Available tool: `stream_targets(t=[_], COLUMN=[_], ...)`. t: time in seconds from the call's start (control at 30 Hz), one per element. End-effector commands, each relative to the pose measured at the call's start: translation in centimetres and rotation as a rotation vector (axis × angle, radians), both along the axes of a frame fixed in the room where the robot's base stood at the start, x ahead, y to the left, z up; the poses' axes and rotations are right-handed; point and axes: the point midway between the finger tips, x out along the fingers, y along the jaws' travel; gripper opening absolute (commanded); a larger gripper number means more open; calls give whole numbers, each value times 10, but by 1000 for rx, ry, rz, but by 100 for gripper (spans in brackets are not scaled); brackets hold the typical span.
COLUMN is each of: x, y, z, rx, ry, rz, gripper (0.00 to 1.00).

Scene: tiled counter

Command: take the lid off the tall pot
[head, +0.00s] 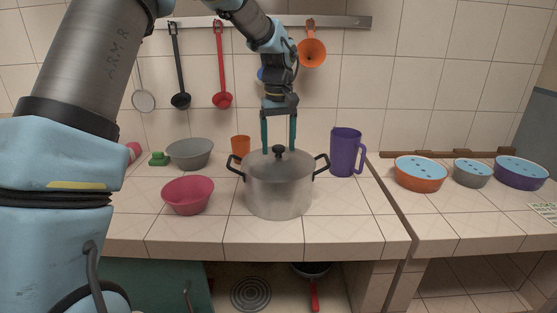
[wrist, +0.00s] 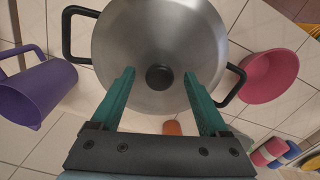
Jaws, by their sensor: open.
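The tall pot (head: 279,195) is a grey metal pot with two black side handles, upright on the tiled counter. Its metal lid (head: 262,159) sits on top, with a black knob (head: 279,151) at the centre. In the wrist view the lid (wrist: 150,25) fills the upper middle and the knob (wrist: 159,77) shows between the fingers. My gripper (head: 279,148) is open, pointing down over the lid, its teal fingers on either side of the knob. It also shows in the wrist view (wrist: 160,75). I cannot tell whether the fingers touch the lid.
A pink bowl (head: 188,195), a grey bowl (head: 190,153) and an orange cup (head: 240,145) stand left of the pot. A purple pitcher (head: 346,152) stands close behind right. Lidded bowls (head: 420,173) sit at the far right. Utensils hang from a wall rail (head: 345,22).

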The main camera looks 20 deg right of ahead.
Motion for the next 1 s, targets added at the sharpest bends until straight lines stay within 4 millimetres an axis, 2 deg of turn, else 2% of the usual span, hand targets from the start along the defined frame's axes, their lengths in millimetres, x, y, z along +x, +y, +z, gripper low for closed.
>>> stream_targets(t=[0.07,0.77,1.0], x=[0,0,0], y=[0,0,0], z=[0,0,0], rx=[0,0,0], ry=[0,0,0], rz=[0,0,0], gripper=[78,0,0])
